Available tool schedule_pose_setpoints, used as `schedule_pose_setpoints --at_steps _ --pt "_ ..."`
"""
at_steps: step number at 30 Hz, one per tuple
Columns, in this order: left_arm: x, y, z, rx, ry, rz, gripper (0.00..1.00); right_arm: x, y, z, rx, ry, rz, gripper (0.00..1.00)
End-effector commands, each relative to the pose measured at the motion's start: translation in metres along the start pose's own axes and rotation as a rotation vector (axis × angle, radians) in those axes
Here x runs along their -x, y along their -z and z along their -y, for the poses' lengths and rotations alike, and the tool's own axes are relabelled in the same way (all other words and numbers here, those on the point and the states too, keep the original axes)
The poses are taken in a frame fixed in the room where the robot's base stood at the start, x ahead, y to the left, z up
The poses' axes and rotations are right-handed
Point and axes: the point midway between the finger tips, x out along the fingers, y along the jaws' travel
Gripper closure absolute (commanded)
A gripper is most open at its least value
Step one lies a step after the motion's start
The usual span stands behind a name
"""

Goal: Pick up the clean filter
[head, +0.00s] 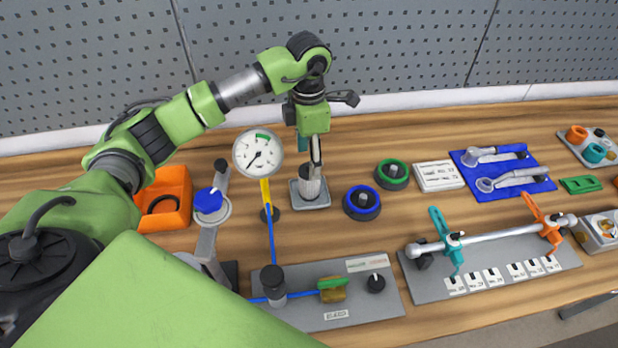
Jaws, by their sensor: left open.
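A small pale grey cylinder (311,187), which looks like the filter, stands upright in a square grey tray (322,204) near the middle of the bench. My left gripper (313,164) points down directly above it, with its fingertips at the cylinder's top. The gripper is open. One finger hides part of the cylinder's upper end, and I cannot tell whether it touches. My right gripper is not in view.
A pressure gauge (258,153) stands left of the tray. A blue-ringed knob (361,202) and a green-ringed knob (392,174) stand to its right. A grey valve plate (340,312) lies in front. An orange bin (176,184) is at left. A perforated wall (420,45) closes the back.

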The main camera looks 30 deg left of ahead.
Motion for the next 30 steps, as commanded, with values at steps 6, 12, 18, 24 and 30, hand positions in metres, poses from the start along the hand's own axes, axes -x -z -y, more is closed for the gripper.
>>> schedule_pose_setpoints --at_steps 6,12,18,24,30 --pt "-0.018 -0.002 0.000 0.000 0.004 -0.004 0.42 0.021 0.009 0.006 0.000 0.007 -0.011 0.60" --pt "-0.045 -0.003 -0.001 0.000 0.002 -0.002 0.42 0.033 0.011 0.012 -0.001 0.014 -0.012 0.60" --pt "-0.052 -0.003 -0.001 -0.001 0.000 0.000 0.42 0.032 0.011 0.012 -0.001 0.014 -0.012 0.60" --pt "-0.052 -0.003 -0.001 -0.001 0.000 0.000 0.68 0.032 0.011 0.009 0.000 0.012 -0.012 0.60" --pt "-0.051 -0.003 -0.001 -0.001 0.000 0.001 0.86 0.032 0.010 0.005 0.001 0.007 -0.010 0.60"
